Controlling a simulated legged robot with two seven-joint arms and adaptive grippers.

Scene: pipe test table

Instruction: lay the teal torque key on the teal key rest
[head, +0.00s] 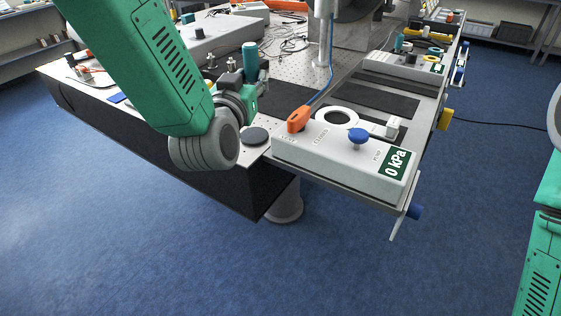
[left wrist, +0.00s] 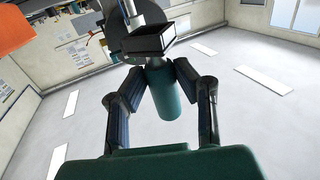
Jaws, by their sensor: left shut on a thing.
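The teal torque key shows as a teal cylinder (head: 249,62) standing up at my left gripper in the head view. My left gripper (head: 245,92) is shut on it, just above the near part of the table, left of the white pump box. In the left wrist view the teal cylinder (left wrist: 163,92) sits between the two fingers (left wrist: 165,100), with a dark boxy part beyond it. I cannot make out the teal key rest; my arm hides part of the table. My right gripper is out of view.
The white pump box (head: 340,165) has an orange handle (head: 299,119), a blue knob (head: 358,136) and a display reading 0 kPa. A dark round disc (head: 255,136) lies left of it. Cables (head: 285,45) and a post (head: 325,40) stand farther back. A black mat (head: 379,99) is clear.

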